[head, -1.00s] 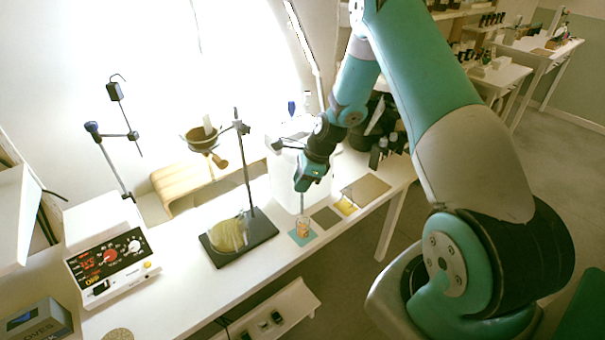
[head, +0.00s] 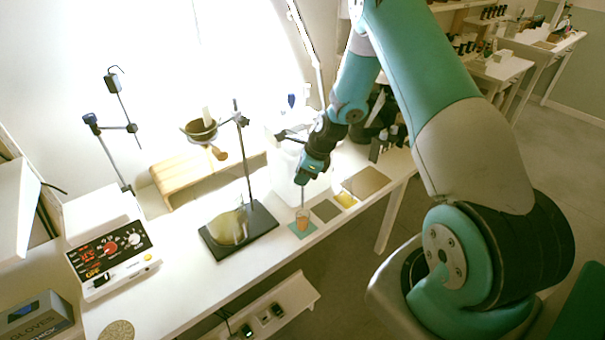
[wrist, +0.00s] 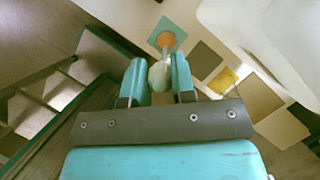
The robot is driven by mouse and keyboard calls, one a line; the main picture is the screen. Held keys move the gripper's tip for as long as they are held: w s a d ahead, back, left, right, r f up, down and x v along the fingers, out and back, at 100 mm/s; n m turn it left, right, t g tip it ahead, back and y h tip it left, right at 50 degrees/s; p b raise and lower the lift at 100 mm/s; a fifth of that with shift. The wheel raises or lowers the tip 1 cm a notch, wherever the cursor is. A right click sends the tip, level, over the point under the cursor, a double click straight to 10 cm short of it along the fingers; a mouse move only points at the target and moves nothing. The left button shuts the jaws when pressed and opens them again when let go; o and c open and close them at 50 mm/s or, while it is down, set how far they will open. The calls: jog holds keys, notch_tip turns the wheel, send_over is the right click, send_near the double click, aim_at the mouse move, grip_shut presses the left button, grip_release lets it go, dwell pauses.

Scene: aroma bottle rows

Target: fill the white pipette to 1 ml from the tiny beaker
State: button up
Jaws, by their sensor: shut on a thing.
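The tiny beaker (head: 302,219) holds orange liquid and stands on a teal mat (head: 292,231) near the front edge of the bench. It also shows in the wrist view (wrist: 166,40). My gripper (head: 303,181) is above the beaker, pointing down. In the wrist view, its teal fingers (wrist: 160,78) are shut on the white pipette (wrist: 158,76), whose pale bulb shows between them. The thin stem (head: 302,197) runs down toward the beaker. I cannot tell whether its tip is in the liquid, or how full the pipette is.
A stand on a black base (head: 262,226) with a round flask (head: 228,228) is left of the beaker. A grey mat (head: 325,210), a yellow item (head: 345,200) and a brown mat (head: 366,182) lie to the right. A white container (head: 284,178) stands behind.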

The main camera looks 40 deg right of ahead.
jog(key=shift+f+b, duration=2.75)
jog(key=shift+f, duration=1.7)
jog(key=shift+c, duration=0.2)
jog(key=shift+c, duration=1.3)
